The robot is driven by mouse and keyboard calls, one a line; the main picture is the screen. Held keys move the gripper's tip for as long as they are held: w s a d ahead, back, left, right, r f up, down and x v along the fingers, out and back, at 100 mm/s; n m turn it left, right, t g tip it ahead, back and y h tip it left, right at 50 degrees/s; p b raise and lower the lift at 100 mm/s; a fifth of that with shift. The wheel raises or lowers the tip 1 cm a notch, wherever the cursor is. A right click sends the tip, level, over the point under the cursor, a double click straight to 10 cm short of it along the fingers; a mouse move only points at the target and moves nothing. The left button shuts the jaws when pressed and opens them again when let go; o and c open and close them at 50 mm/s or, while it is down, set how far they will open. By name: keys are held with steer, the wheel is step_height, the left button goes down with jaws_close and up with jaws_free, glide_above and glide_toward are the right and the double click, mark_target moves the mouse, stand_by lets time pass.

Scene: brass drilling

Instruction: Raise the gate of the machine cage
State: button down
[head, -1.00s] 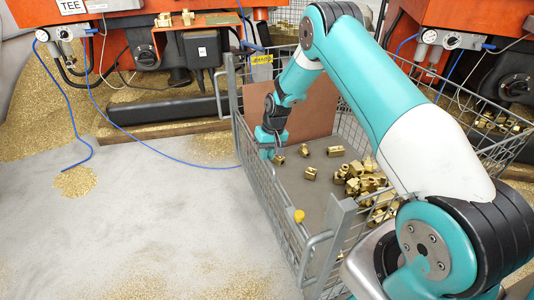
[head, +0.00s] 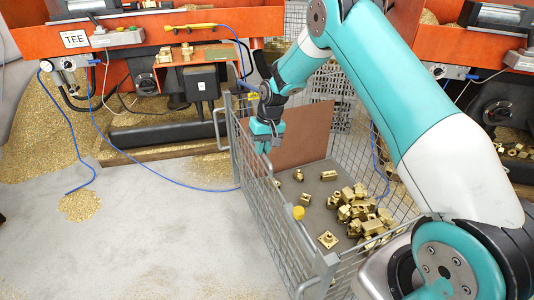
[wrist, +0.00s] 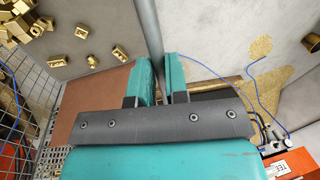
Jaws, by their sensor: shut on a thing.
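The machine cage (head: 320,283) is a grey wire-mesh enclosure. My gripper (head: 265,148) is at the far part of this rail, beside a brown panel (head: 305,132). In the wrist view my gripper (wrist: 163,70) is shut on a grey round bar (wrist: 150,25) that passes between its teal fingers. The far end of the bar's hold is hidden by the finger bodies.
Brass fittings (head: 357,212) lie heaped and scattered on the cage floor. An orange machine (head: 115,38) stands behind at left, another (head: 460,60) at right. A blue hose (head: 110,150) lies along the floor. Grey floor (head: 165,230) left of the cage is mostly clear.

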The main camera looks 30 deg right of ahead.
step_height(320, 180, up, 7)
steer(key=p, duration=0.3)
steer(key=shift+f, duration=0.15)
steer(key=shift+w, duration=0.1)
steer(key=c, duration=1.1)
jaws_free()
steer(key=d+r, duration=0.1)
steer(key=r, duration=0.4)
steer(key=d+r, duration=0.1)
steer(key=r, duration=0.5)
steer(key=d+r, duration=0.1)
steer(key=r, duration=0.5)
steer(key=shift+s+d+r, duration=0.1)
steer(key=shift+s+d, duration=0.05)
steer(key=shift+s, duration=0.1)
